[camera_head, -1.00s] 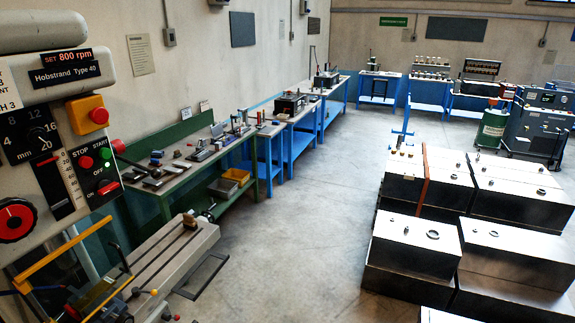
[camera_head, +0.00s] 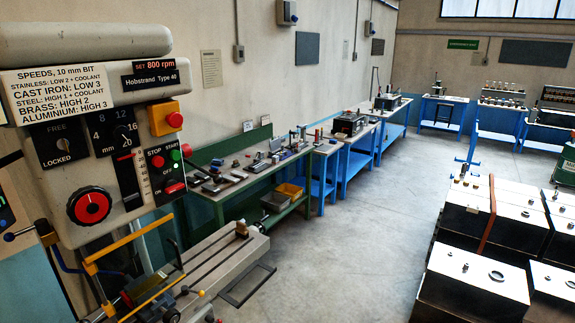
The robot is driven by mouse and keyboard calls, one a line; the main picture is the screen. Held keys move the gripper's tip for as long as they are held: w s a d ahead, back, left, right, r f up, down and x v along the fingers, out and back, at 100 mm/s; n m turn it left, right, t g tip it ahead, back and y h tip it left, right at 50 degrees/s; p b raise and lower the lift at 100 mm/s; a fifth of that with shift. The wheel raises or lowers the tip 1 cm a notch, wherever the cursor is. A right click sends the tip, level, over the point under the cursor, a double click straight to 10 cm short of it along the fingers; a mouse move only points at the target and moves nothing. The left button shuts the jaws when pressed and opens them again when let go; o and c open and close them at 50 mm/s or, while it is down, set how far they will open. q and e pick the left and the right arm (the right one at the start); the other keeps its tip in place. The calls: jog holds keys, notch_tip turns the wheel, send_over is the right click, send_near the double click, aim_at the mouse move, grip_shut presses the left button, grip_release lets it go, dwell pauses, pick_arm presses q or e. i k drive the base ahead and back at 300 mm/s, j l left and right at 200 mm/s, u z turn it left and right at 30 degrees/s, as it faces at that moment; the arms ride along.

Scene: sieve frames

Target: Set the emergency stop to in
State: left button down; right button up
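The emergency stop is a red mushroom button (camera_head: 174,119) on a yellow box (camera_head: 160,118). The box is on the right side of the drill press head (camera_head: 75,165), left of the picture. I cannot tell from here whether the button is in or out. Below it is a black panel (camera_head: 168,171) with a red STOP button, a green START button and a red switch marked OFF. Neither of my grippers is in view, and nothing of mine shows at the button.
The grooved machine table (camera_head: 205,268) and a yellow guard frame (camera_head: 135,238) stand below the head. A green workbench (camera_head: 215,192) and several blue benches (camera_head: 322,165) line the wall. Metal boxes (camera_head: 470,292) stand at the right. The floor (camera_head: 350,240) between is clear.

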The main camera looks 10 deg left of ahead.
aim_at(175, 120)
jog(key=u, duration=1.1)
